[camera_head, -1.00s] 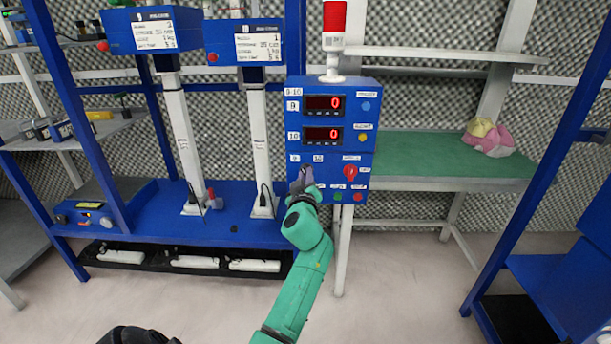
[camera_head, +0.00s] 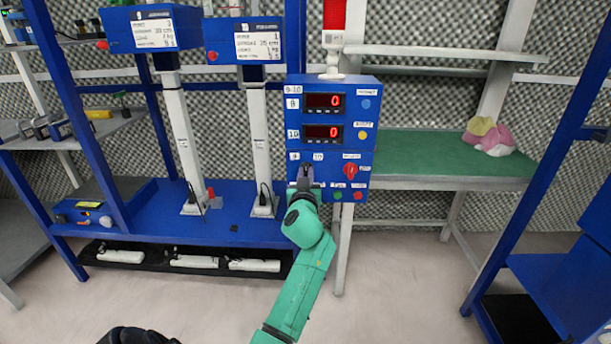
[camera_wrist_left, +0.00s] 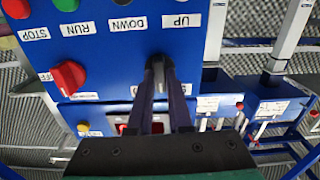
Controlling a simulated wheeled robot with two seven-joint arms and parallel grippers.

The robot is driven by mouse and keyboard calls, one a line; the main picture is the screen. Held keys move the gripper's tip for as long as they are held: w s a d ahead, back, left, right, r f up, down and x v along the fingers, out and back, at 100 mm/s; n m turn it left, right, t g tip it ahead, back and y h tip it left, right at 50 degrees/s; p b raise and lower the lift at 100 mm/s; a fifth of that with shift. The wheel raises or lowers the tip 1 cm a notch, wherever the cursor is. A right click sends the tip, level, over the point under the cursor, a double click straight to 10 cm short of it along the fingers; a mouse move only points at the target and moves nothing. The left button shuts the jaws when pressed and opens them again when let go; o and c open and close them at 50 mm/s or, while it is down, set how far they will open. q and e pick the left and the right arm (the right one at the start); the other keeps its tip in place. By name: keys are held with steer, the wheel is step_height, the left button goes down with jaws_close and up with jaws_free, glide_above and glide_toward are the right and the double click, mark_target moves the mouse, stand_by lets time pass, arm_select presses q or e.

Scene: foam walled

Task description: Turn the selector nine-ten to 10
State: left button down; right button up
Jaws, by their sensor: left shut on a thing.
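The blue control box (camera_head: 330,140) stands upright beside the green-topped table. The selector nine-ten sits low on its front, below the small white labels 9 and 10 (camera_head: 318,156). My left gripper (camera_head: 305,172) is at this selector, its dark fingers pointing up at the panel. In the left wrist view the panel is upside down, and the fingertips (camera_wrist_left: 158,68) are closed on the dark selector knob (camera_wrist_left: 157,60). The fingers hide most of the knob, so I cannot tell its exact setting. My right gripper is not in view.
A red rotary switch (camera_head: 351,171) sits right of the selector, with green (camera_head: 338,196) and red (camera_head: 358,196) buttons below. A red beacon (camera_head: 334,18) tops the box. Blue-headed posts (camera_head: 262,140) stand close on the left.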

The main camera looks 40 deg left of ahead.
arm_select(q)
steer(key=m, duration=0.6)
steer(key=shift+r, duration=0.1)
steer(key=shift+m, duration=0.3)
stand_by(0.3)
steer(key=c, duration=0.8)
jaws_free()
steer(key=shift+c, duration=0.2)
steer(key=shift+w+a, duration=0.1)
steer(key=v, duration=1.4)
steer(key=shift+s+d+b, duration=0.2)
steer(key=shift+d+b, duration=0.05)
steer(key=shift+b, duration=0.15)
